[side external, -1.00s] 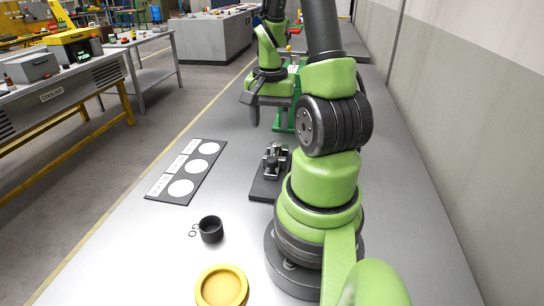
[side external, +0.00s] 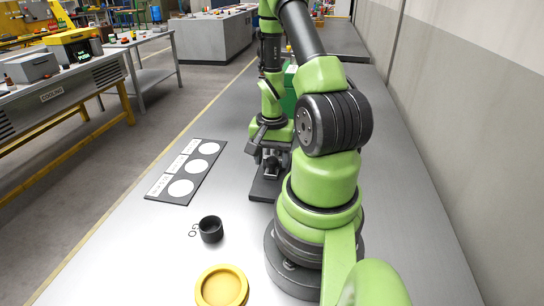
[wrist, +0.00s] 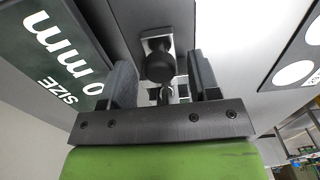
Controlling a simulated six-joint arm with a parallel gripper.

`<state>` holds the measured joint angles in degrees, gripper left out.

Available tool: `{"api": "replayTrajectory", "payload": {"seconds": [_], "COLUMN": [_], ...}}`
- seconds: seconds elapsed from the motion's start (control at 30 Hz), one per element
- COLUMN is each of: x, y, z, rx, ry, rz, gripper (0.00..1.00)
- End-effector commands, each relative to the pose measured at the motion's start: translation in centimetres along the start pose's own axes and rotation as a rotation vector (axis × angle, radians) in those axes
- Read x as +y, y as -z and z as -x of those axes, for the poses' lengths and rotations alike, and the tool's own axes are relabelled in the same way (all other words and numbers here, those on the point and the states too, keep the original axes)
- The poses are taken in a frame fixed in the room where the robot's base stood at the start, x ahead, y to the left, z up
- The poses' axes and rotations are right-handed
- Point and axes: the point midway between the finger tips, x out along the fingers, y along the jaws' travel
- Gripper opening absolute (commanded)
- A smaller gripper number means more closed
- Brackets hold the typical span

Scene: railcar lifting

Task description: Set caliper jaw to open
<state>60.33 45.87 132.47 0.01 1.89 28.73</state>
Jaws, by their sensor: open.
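The caliper (side external: 271,170), a small grey metal device, sits on a dark base plate (side external: 264,192) left of my arm's base. My gripper (side external: 270,158) is low over it and partly hides it in the side view. In the wrist view, the two fingers of my gripper (wrist: 162,80) are apart, one on each side of a round black knob (wrist: 160,66) on a metal part. A gap shows between the knob and each finger. The jaw's own position cannot be made out.
A green display (wrist: 65,45) reading "0 mm" and "SIZE" stands beside the fingers in the wrist view. A dark board with white circles (side external: 196,166), a black cup (side external: 211,229) and a yellow round dish (side external: 222,287) lie on the grey table.

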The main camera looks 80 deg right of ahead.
Motion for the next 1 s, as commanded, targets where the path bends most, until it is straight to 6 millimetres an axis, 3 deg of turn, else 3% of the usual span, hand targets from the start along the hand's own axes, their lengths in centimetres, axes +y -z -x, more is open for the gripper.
{"api": "replayTrajectory", "payload": {"seconds": [0.17,0.4,0.57,0.8,1.0], "x": [0.0,0.0,0.0,0.0,0.0], "y": [0.0,0.0,-0.4,-3.0,-3.2], "z": [0.0,0.0,0.0,0.0,0.0], "rx": [0.000,0.000,-0.001,-0.001,-0.004], "ry": [0.000,0.000,-0.001,-0.001,-0.003], "rz": [0.000,0.000,0.001,0.003,0.003], "gripper": [0.56,0.01,0.00,0.00,0.00]}}
